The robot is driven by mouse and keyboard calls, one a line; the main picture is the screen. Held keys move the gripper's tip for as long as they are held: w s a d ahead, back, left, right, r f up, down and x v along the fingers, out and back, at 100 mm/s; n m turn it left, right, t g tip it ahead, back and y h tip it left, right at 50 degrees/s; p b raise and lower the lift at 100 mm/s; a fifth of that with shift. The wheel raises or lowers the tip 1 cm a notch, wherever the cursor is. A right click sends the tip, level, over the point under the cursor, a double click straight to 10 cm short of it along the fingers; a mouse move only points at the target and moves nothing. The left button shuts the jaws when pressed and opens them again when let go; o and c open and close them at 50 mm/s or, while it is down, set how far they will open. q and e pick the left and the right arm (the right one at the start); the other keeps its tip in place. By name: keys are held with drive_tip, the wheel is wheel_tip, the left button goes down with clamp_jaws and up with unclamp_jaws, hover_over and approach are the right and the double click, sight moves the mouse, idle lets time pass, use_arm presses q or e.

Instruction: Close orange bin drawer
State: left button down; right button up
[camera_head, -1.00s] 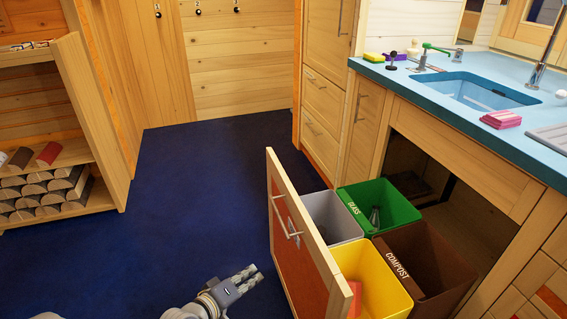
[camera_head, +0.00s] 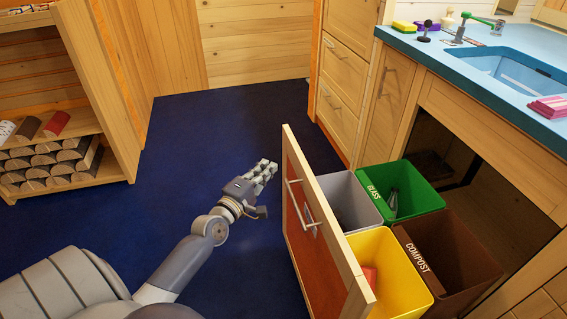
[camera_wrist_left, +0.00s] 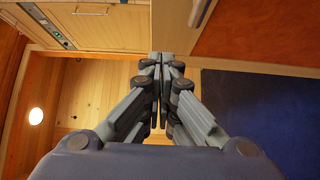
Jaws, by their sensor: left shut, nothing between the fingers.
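The orange bin drawer (camera_head: 311,232) stands pulled out from under the counter. Its front is an orange panel in a light wood frame with a metal handle (camera_head: 298,205). Behind the front sit a grey bin (camera_head: 345,198), a green glass bin (camera_head: 412,190), a yellow bin (camera_head: 395,275) and a brown compost bin (camera_head: 450,262). My left gripper (camera_head: 268,170) is shut and empty, just left of the drawer front and apart from it. In the left wrist view its fingers (camera_wrist_left: 160,62) meet. My right gripper is not in view.
The blue counter (camera_head: 450,62) with a sink (camera_head: 510,75) lies above the drawer at right. A wooden shelf with logs (camera_head: 50,160) stands at left. The dark blue floor (camera_head: 220,120) between is clear.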

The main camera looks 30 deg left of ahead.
sight(293, 152)
use_arm(q)
drive_tip(key=w, duration=0.1)
drive_tip(key=w+d, duration=0.1)
drive_tip(key=w, duration=0.1)
drive_tip(key=w+d, duration=0.1)
drive_tip(key=w, duration=0.1)
drive_tip(key=shift+w+d, duration=0.1)
drive_tip(key=shift+d, duration=0.1)
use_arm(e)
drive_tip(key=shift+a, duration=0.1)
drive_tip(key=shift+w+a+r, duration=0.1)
